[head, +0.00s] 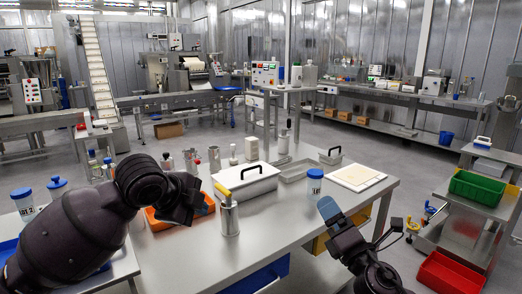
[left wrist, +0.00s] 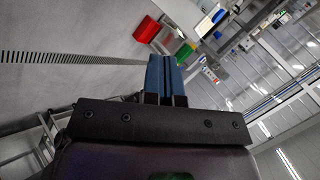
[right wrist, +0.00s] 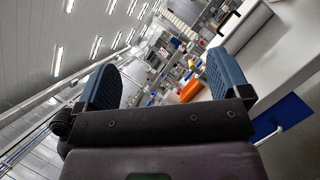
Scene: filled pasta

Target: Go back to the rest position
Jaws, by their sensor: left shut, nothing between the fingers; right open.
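My left gripper (head: 190,203) is above the near left part of the steel table, in front of an orange tray (head: 155,222). In the left wrist view its blue fingers (left wrist: 165,78) are together with nothing between them. My right gripper (head: 332,212) is over the table's near right edge, close to a blue-lidded jar (head: 314,186) but apart from it as far as I can see. In the right wrist view its blue fingers (right wrist: 160,84) are wide apart and empty. My left forearm hides part of the orange tray and the side table.
The steel table (head: 290,222) holds a white lidded box (head: 247,184), a yellow-handled steel cylinder (head: 228,213), a grey tray (head: 297,170) and a cream board (head: 356,177). Green (head: 477,188) and red bins (head: 449,272) stand right. The floor between table and bins is partly clear.

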